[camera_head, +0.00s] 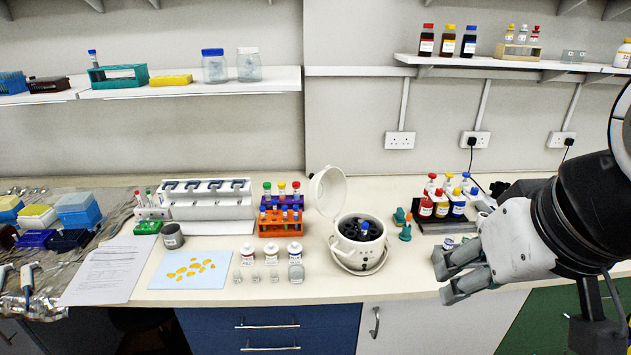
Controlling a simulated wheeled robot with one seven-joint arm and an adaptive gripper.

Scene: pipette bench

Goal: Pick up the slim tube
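Several slim capped tubes are in view, and I cannot tell which one the task means. One slim tube with a blue cap (365,228) stands upright in the open white centrifuge (345,252). Others, with green, yellow and red caps, stand in the purple rack (283,201) behind the orange rack (268,228).
The centrifuge lid (328,190) is raised. Bottles with red, yellow and blue labels (442,208) stand on a dark tray behind my gripper. Small vials and bottles (271,255) stand left of the centrifuge. Bare counter (405,275) lies between centrifuge and gripper.

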